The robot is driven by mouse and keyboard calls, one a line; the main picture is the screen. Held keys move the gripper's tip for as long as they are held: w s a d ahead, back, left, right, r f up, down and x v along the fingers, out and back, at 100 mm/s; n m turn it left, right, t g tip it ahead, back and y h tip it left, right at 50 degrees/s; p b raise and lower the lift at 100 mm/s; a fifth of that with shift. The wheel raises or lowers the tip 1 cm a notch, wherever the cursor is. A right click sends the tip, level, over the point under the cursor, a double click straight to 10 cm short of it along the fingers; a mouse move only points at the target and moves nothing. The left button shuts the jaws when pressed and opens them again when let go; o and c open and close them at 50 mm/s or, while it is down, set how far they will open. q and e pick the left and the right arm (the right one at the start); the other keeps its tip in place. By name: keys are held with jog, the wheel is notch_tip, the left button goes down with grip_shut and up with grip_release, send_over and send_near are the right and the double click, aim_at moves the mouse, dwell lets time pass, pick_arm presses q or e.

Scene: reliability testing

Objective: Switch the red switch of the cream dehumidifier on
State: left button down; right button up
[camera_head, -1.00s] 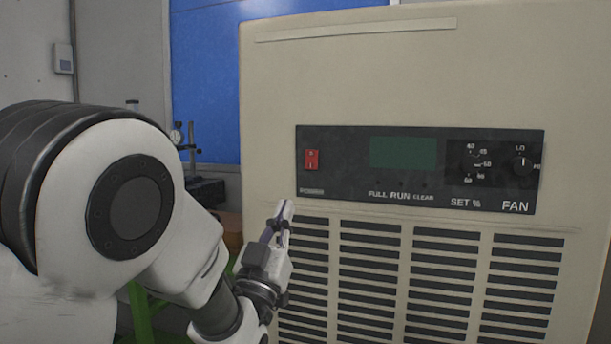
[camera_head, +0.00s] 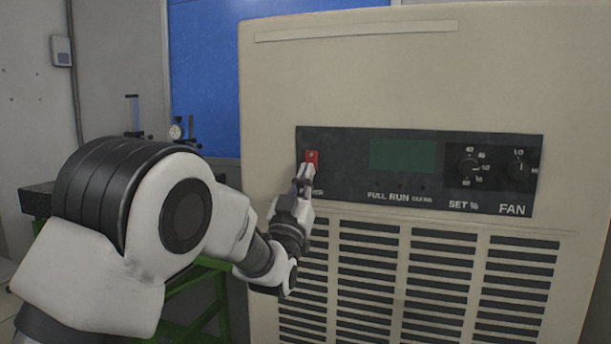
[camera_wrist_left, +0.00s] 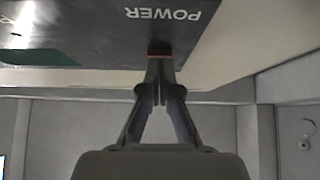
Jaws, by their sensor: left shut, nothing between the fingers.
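The cream dehumidifier (camera_head: 340,80) fills the right of the head view, with a black control panel (camera_head: 345,150) across its front. The red switch (camera_head: 312,156) is at the panel's left end; its upper part shows and its lower part is hidden behind my fingertips. My left gripper (camera_head: 306,172) is shut and empty, its tips at the lower part of the switch. In the left wrist view the shut fingertips (camera_wrist_left: 159,60) meet a small red edge near the POWER label; whether they touch it I cannot tell. The display (camera_head: 403,154) is dark. My right gripper is not in view.
Two knobs (camera_head: 469,167) sit at the panel's right, and vent slots (camera_head: 365,280) lie below it. A green-framed bench (camera_head: 190,285) with a gauge stand (camera_head: 178,131) is behind my left arm. A blue panel (camera_head: 205,75) hangs on the wall.

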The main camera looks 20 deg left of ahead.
pick_arm(q)
jog(key=shift+f, duration=0.1)
jog(key=v, duration=1.1)
jog(key=shift+f+b, duration=0.3)
jog(key=shift+f, duration=0.15)
